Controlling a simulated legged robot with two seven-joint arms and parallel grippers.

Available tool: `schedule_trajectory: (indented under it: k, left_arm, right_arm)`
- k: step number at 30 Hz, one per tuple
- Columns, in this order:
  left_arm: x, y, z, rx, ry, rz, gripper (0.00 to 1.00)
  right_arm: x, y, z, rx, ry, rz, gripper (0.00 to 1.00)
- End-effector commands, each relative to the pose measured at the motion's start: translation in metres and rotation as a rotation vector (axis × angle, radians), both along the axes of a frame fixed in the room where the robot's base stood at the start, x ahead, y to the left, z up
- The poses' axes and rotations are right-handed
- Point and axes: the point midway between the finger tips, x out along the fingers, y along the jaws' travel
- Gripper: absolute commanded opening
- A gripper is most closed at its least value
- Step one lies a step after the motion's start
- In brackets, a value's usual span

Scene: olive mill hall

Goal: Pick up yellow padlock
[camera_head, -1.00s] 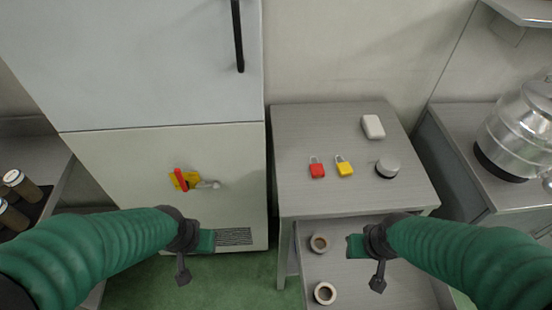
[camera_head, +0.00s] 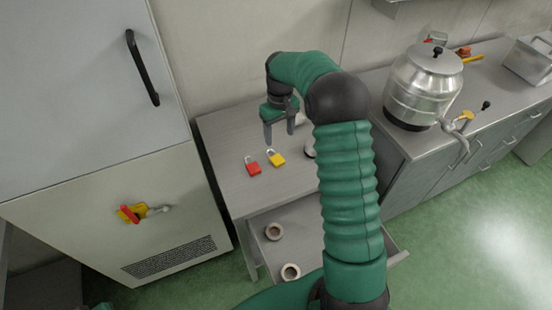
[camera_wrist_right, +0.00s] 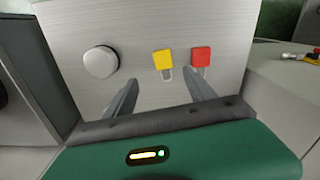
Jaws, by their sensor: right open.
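The yellow padlock (camera_head: 277,160) lies flat on the grey table (camera_head: 226,128), close to the red padlock (camera_head: 253,168) on its left. My right gripper (camera_head: 279,137) is open and empty above the table, just behind the padlocks in the head view. In the right wrist view the yellow padlock (camera_wrist_right: 163,60) shows between and beyond the open fingers (camera_wrist_right: 161,78), apart from them, its shackle toward me. The red padlock (camera_wrist_right: 201,57) is on its right there. Only a green scrap of my left arm seems to show at the bottom left edge; its jaws cannot be made out.
A round silver-topped knob-like object (camera_wrist_right: 101,61) stands left of the yellow padlock in the wrist view; my arm mostly hides it in the head view. Two rolls (camera_head: 274,231) lie in the open drawer (camera_head: 307,235). A cabinet (camera_head: 110,205) stands left, a metal vessel (camera_head: 422,85) right.

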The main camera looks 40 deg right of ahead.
Motion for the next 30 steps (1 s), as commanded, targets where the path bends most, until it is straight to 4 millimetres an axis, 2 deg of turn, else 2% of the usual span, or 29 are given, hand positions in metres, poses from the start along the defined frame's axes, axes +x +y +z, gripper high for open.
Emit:
schedule_trajectory:
  k: [3, 6, 13, 18, 21, 26, 30]
  left_arm:
    - [0.000, 0.000, 0.003, 0.000, 0.000, 0.000, 0.36]
    - [0.000, 0.000, 0.004, 0.000, 0.000, 0.000, 0.36]
    - [0.000, 0.000, 0.011, 0.000, 0.000, 0.000, 0.36]
    - [0.000, 0.000, 0.017, 0.000, -0.001, 0.000, 0.36]
    - [0.000, 0.000, 0.017, 0.000, -0.001, 0.000, 0.36]
    - [0.000, 0.000, 0.017, 0.000, 0.000, 0.000, 0.36]
    - [0.000, 0.000, 0.017, 0.000, 0.000, 0.000, 0.36]
  right_arm:
    - [0.000, 0.001, -0.031, 0.004, 0.004, 0.000, 0.64]
    - [0.000, 0.001, -0.051, 0.001, 0.002, 0.001, 0.64]
    - [0.001, 0.006, -0.076, 0.001, 0.000, 0.001, 0.64]
    - [0.003, 0.010, -0.107, 0.001, 0.001, 0.000, 0.64]
    - [0.004, 0.009, -0.116, 0.001, -0.002, 0.000, 0.64]
    - [0.004, 0.009, -0.116, 0.000, -0.003, 0.000, 0.64]
    - [0.004, 0.009, -0.116, 0.000, -0.003, 0.000, 0.48]
